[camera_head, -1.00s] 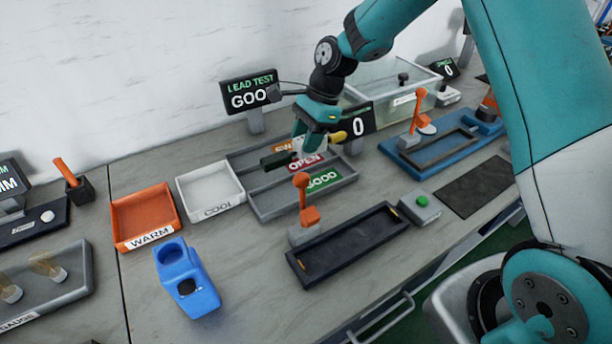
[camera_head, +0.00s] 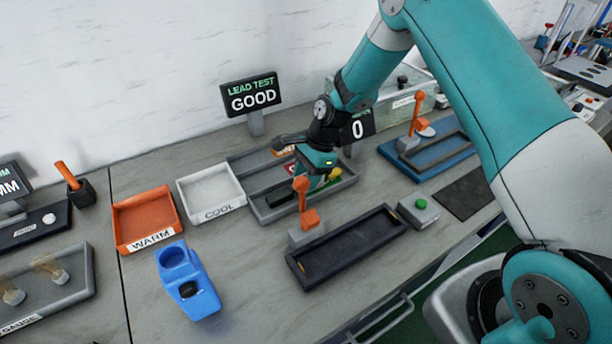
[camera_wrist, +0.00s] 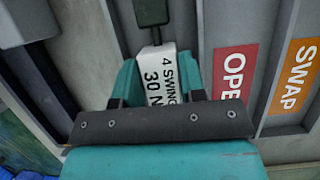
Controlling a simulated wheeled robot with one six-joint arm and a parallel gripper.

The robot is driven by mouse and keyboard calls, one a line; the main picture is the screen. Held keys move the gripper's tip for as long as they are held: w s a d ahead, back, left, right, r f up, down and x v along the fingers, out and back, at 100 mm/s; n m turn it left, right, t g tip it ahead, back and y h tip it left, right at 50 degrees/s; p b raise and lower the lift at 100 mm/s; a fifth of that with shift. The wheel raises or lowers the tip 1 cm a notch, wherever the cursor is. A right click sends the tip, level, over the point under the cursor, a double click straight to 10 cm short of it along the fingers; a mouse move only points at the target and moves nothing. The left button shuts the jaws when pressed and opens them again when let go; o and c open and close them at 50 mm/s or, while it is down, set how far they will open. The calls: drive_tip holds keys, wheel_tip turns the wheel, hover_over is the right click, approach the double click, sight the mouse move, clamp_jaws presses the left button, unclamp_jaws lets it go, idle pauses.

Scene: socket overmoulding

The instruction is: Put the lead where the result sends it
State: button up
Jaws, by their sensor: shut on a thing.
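My gripper (camera_head: 310,186) is shut on the lead, low over the front lane of the three-lane sorting tray (camera_head: 262,216). The wrist view shows the lead's white tag (camera_wrist: 160,75), printed "4 SWING 30 N", between the teal fingers. A dark end piece (camera_wrist: 150,12) extends beyond it; it also shows left of the gripper in the head view (camera_head: 281,199). A yellow end (camera_head: 335,174) shows on the right. The red OPEN label (camera_wrist: 235,72) and orange SWAP label (camera_wrist: 294,76) lie in the other lanes. The GOOD label is hidden. I cannot tell whether the lead touches the tray floor.
The lead test display (camera_head: 252,94) reads GOOD. A white COOL tray (camera_head: 211,190) and orange WARM tray (camera_head: 145,218) stand left. In front are a dark fixture with an orange lever (camera_head: 305,203) and a blue holder (camera_head: 188,285). Another display (camera_head: 357,129) reads 0.

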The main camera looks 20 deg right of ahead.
drive_tip(key=o, duration=0.7)
drive_tip(key=shift+f, duration=0.1)
drive_tip(key=shift+o, duration=0.2)
drive_tip(key=s+b+v, duration=0.1)
drive_tip(key=v, duration=1.1)
wheel_tip(320, 180, up, 5)
drive_tip(key=s+a+n, duration=0.2)
drive_tip(key=a+n, duration=0.1)
drive_tip(key=n, duration=0.1)
drive_tip(key=s+a+r+n, duration=0.2)
drive_tip(key=s+n, duration=0.4)
drive_tip(key=s, duration=0.3)
drive_tip(key=s+a+r+n, duration=0.2)
drive_tip(key=s+r+n, duration=0.2)
drive_tip(key=s, duration=0.5)
drive_tip(key=s+a+r+n, duration=0.2)
drive_tip(key=s+r+n, duration=0.2)
drive_tip(key=s+n, duration=0.5)
drive_tip(key=shift+t, duration=0.4)
drive_tip(key=shift+w, duration=0.1)
